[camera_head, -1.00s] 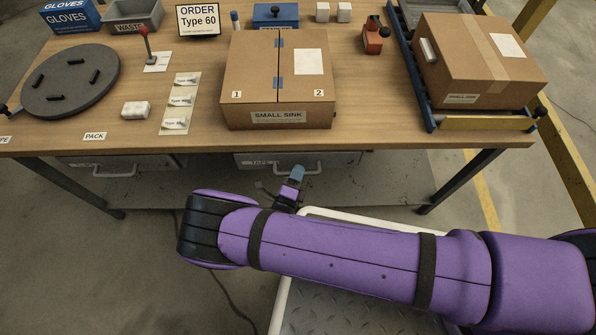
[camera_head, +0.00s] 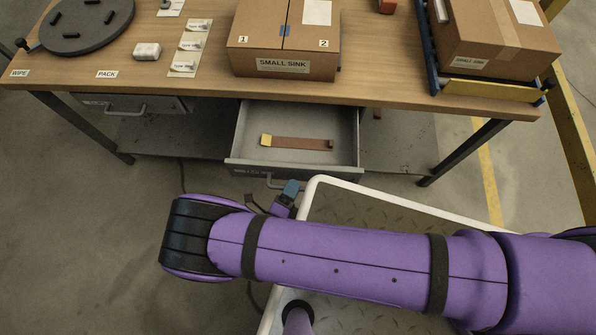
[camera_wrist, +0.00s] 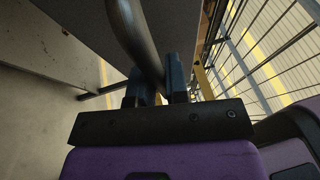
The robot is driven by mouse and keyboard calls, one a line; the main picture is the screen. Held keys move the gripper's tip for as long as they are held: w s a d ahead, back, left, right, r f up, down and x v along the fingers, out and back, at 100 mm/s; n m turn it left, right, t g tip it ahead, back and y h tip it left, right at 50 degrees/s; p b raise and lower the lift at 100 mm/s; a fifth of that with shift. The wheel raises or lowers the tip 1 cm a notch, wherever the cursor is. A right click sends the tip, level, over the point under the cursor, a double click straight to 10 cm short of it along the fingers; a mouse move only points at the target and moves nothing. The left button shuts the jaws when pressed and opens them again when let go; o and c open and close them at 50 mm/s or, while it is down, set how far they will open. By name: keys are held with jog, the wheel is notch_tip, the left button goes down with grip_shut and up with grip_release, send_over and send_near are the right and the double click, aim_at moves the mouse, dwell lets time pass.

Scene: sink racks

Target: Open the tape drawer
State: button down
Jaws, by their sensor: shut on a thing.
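The drawer (camera_head: 340,115) under the middle of the workbench stands pulled out toward me, its inside in view. In it lies a flat brown strip (camera_head: 302,143) with a yellow block at its left end. My gripper (camera_head: 287,189) is at the drawer's front, low beside the handle (camera_head: 268,180). In the wrist view the curved bar of the handle (camera_wrist: 133,35) runs down between the two dark fingers of my gripper (camera_wrist: 161,85), which are shut on it. The label on the drawer's front is too small to read.
A second drawer (camera_head: 150,103) at the left is shut. The workbench (camera_head: 200,83) carries a small sink box (camera_head: 245,55), another carton (camera_head: 490,40) on a blue rack and a dark round turntable (camera_head: 85,25). My arm crosses the front.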

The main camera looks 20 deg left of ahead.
jog(key=shift+s+d, duration=0.2)
jog(key=shift+s, duration=0.55)
jog(key=shift+s+d, duration=0.2)
jog(key=shift+s, duration=0.55)
jog(key=c, duration=1.1)
grip_release()
jog(key=shift+c, duration=0.2)
jog(key=shift+s, duration=0.1)
